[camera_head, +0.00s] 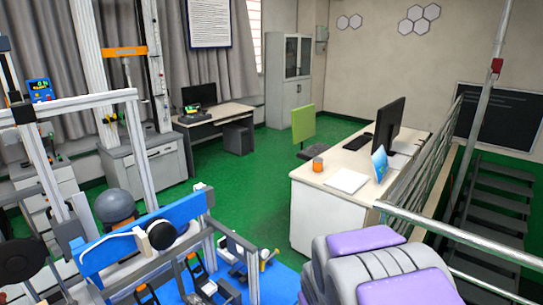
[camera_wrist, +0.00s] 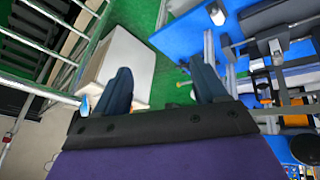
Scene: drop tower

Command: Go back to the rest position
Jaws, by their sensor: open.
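My gripper (camera_wrist: 161,82) shows in the wrist view with its two dark fingers spread apart and nothing between them. Green floor and the edge of a white desk (camera_wrist: 122,48) show beyond the fingers. In the head view, grey and purple parts of my own arm fill the bottom right; I cannot make out the fingers there.
The metal stair railing (camera_head: 440,158) is close to my arm on the right. The white desk (camera_head: 305,215) holds a monitor (camera_head: 388,127) and an orange cup (camera_head: 318,164). The drop tower frame with a blue beam (camera_head: 110,250) stands front left. Green floor is clear mid-room.

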